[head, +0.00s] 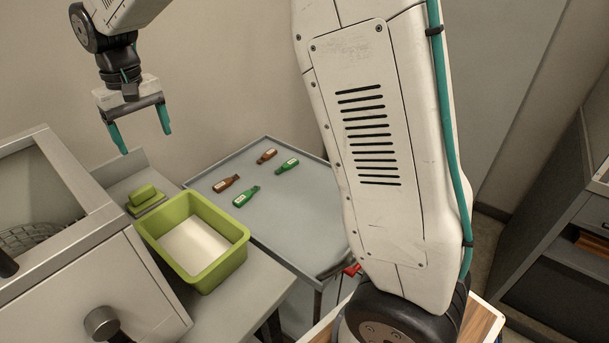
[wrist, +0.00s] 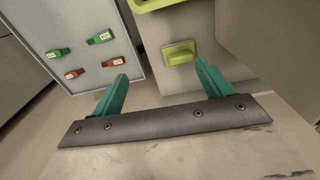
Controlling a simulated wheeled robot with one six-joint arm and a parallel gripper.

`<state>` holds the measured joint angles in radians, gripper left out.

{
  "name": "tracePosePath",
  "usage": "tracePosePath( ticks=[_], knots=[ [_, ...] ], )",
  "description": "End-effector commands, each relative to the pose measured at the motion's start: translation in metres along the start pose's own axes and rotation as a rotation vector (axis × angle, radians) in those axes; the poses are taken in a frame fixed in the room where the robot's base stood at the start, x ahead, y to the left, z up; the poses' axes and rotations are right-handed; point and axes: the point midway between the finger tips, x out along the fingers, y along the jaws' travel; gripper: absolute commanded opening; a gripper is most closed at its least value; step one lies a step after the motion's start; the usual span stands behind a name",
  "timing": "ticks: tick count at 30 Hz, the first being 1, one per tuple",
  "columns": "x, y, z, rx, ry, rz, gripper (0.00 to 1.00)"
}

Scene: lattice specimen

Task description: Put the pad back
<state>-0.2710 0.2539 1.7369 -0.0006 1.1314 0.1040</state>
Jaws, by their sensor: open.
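A small green block (head: 144,193), which looks like the pad, sits on the grey counter beside the green bin. It has a raised part on a flatter base; I cannot tell whether these are one piece. It also shows in the wrist view (wrist: 180,53), beyond my fingertips. My gripper (head: 146,143) hangs above it, with the teal fingers apart and nothing between them. In the wrist view my gripper (wrist: 161,69) is likewise open and empty, and the block is clear of both fingers.
The green bin (head: 228,262) with a pale inside stands close to the block. A grey box-like unit (head: 120,245) stands at the left. A lower grey table (head: 285,220) holds several green and brown bottle-shaped pieces (head: 246,196). My arm hides the table's right part.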

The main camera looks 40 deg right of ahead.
Motion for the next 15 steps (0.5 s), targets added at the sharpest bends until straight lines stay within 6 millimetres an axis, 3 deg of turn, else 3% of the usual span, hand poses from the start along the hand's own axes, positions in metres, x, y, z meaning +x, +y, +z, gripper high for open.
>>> tracePosePath(
  ticks=[1,6,10,15],
  knots=[
    [-0.019,0.013,0.025,0.014,0.013,-0.001,0.79],
    [-0.053,0.048,0.109,0.051,0.034,0.001,0.79],
    [-0.065,0.067,0.177,0.081,0.048,0.003,0.79],
    [-0.063,0.083,0.263,0.119,0.070,0.007,0.79]
  ],
)
